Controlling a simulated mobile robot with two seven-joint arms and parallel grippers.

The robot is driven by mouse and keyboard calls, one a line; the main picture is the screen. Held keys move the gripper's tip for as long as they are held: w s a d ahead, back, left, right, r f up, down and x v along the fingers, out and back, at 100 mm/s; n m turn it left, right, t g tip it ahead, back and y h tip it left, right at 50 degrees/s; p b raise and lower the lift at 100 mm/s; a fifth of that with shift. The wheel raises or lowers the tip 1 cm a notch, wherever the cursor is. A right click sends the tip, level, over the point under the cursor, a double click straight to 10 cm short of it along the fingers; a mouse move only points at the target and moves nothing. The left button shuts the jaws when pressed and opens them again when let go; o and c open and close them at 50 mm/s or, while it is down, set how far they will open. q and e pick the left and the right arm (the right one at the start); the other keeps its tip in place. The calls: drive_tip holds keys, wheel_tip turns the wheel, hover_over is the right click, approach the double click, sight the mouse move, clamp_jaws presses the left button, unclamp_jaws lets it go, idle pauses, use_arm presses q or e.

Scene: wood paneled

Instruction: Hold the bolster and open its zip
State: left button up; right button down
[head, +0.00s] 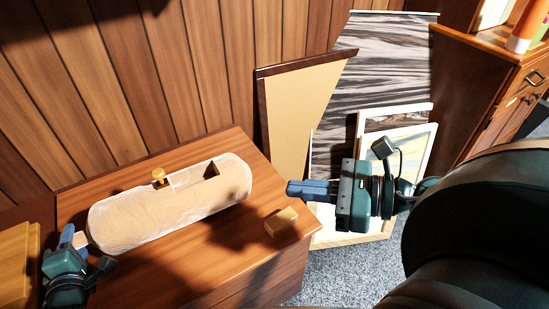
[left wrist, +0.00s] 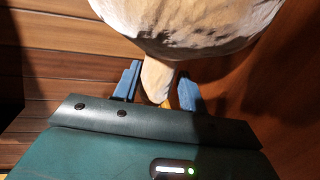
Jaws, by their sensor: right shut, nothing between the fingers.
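The bolster (head: 140,215), a tan roll with a pale, crinkled covering, lies on a wooden chest top. A gold zip pull (head: 158,176) stands at its far edge. To the right of the pull is a recess with a dark patch (head: 211,171). My left gripper (head: 75,239) is at the bolster's left end. In the left wrist view a beige end tab (left wrist: 157,80) of the bolster is between its blue fingers; I cannot tell whether they press on it. My right gripper (head: 290,190) is shut and empty, to the right of the bolster and apart from it.
A small wooden block (head: 281,222) lies on the chest top (head: 225,265), near its right edge. Panels and frames (head: 380,65) lean on the wall behind my right gripper. A wooden cabinet (head: 470,90) stands at the right. The chest's front part is clear.

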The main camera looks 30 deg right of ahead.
use_arm(q)
drive_tip(key=o, duration=0.3)
drive_tip(key=shift+r, duration=0.1)
drive_tip(key=shift+s+r, duration=0.1)
